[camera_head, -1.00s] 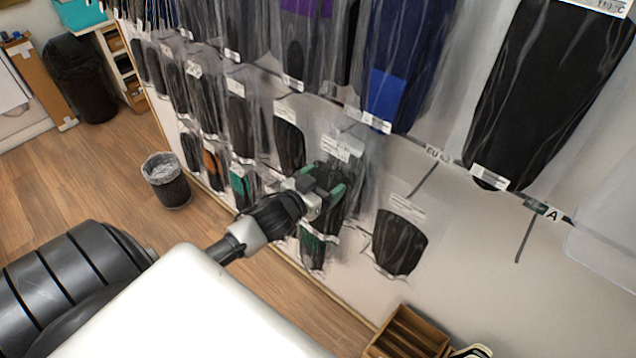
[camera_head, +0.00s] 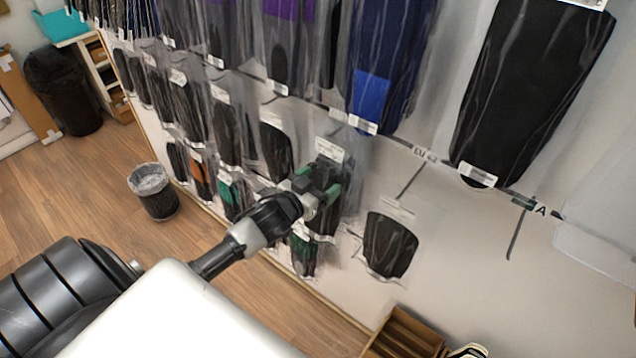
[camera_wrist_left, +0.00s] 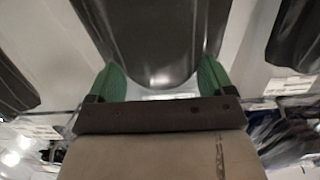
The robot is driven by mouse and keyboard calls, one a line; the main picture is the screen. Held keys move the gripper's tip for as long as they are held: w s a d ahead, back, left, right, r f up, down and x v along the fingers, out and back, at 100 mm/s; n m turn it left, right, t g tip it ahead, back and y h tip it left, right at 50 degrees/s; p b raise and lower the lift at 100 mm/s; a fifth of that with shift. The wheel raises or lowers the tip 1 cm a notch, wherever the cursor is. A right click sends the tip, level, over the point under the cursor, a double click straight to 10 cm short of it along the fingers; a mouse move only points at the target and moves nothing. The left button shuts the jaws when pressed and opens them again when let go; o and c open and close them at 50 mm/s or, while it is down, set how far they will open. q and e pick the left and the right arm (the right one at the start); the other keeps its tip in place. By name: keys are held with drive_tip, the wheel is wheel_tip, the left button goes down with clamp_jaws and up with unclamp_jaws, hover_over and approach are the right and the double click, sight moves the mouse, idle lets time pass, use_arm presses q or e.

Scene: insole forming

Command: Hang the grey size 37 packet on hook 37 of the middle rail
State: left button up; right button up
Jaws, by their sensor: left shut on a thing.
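My left gripper (camera_head: 322,190) is at the wall of hanging packets, in the lower middle of the head view. Its green fingers are shut on a clear packet (camera_head: 330,152) with a white label and dark insoles inside. In the left wrist view the green fingertips (camera_wrist_left: 158,82) stand either side of a dark grey insole shape (camera_wrist_left: 160,35). The size on the label is too small to read. The gripper hides part of the packet, and I cannot tell whether its top is on a hook. My right gripper is not in view.
Rows of packets hang close around, such as one with a dark insole (camera_head: 388,245) to the right. A rail (camera_head: 425,155) runs above, with large black and blue packets over it. A wooden box (camera_head: 405,335) stands below. Bare wall lies at right; a bin (camera_head: 154,190) stands at left.

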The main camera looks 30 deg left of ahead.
use_arm(q)
drive_tip(key=o, duration=1.3)
drive_tip(key=shift+c, duration=0.2)
drive_tip(key=s+a+r+b, duration=0.1)
drive_tip(key=s+b, duration=0.1)
drive_tip(key=s, duration=0.8)
drive_tip(key=shift+s+r, duration=0.25)
drive_tip(key=shift+s, duration=0.1)
drive_tip(key=shift+f, duration=0.1)
